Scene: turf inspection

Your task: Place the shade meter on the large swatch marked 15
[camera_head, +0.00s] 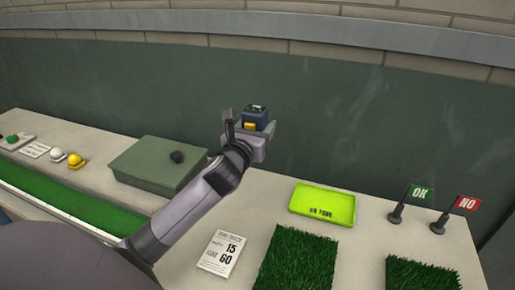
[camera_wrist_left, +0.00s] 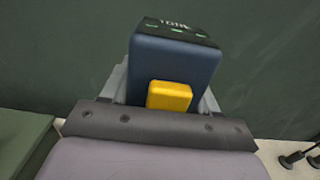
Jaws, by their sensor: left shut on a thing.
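My left gripper (camera_head: 248,132) is shut on a dark blue box with a yellow block on its side, which I take as the shade meter (camera_head: 258,115). It is held up in the air above the back of the table. In the left wrist view the meter (camera_wrist_left: 176,65) sits upright between the fingers, its dark top showing small green marks. A larger turf swatch (camera_head: 296,262) lies at the front middle of the table, and a smaller-looking, partly cut-off one (camera_head: 422,274) lies to its right. No number shows on either swatch. My right gripper is not in view.
A white card reading 15 and 60 (camera_head: 221,252) lies left of the large swatch. A lime-yellow tray (camera_head: 323,205) lies behind it. OK (camera_head: 420,195) and NO (camera_head: 467,204) flags stand at right. A green-grey case (camera_head: 150,163), a green strip (camera_head: 60,200) and several balls are at left.

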